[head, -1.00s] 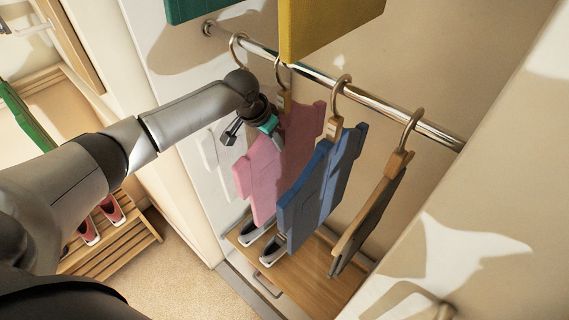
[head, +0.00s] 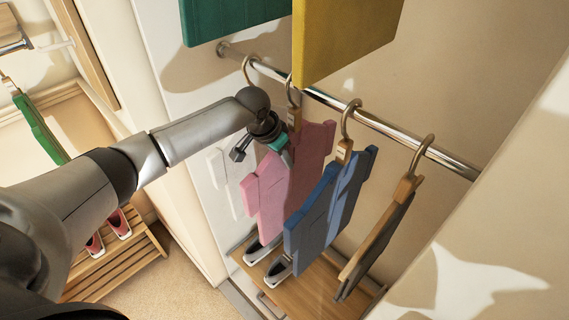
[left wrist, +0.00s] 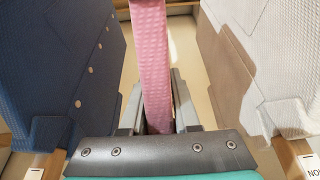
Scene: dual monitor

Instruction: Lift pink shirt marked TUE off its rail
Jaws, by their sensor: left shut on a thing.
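The pink shirt (head: 315,150) hangs between the white and blue shirts in the head view. Its hook (head: 292,92) is at the metal rail (head: 375,122); I cannot tell whether it bears on it. The TUE mark is not readable. My left gripper (head: 283,150) is at the shirt's upper left edge, its fingertips partly hidden. In the left wrist view the fingers (left wrist: 158,115) are shut on the edge of the pink shirt (left wrist: 152,50), which stands upright between them. My right gripper is not in view.
The blue shirt (head: 335,190) hangs close on the right, with a dark garment (head: 375,245) beyond. The white shirt (head: 222,175) hangs left, behind my arm. Yellow (head: 345,40) and green (head: 235,18) boxes are above the rail. Shoes (head: 278,268) stand below on a wooden board.

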